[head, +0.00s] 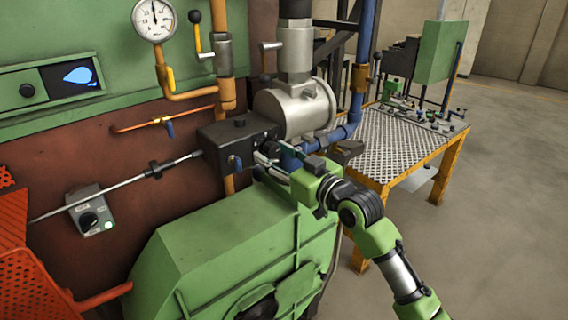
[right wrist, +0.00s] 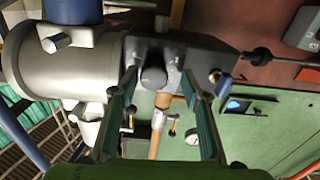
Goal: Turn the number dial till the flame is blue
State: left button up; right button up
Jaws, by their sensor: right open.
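A dark box (head: 232,140) sits on the pipework in front of the furnace wall. In the right wrist view a round grey knob (right wrist: 153,78) stands on this box; I take it for the number dial, but no numbers are readable. My right gripper (head: 266,153) is open at the box's right end. In the wrist view its two fingers (right wrist: 160,82) stand either side of the knob; contact cannot be told. The head view hides the knob behind the gripper. The flame (head: 80,75) in the dark window at upper left looks blue. My left gripper is out of view.
A pressure gauge (head: 155,18), yellow and blue pipes and a silver valve body (head: 296,108) crowd around the box. A switch box (head: 91,212) is on the wall. A green housing (head: 215,255) lies below. A perforated table (head: 400,145) stands right; the floor beyond is clear.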

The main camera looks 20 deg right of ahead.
jog(key=v, duration=1.1)
jog(key=shift+s, duration=0.5)
jog(key=shift+a, duration=0.25)
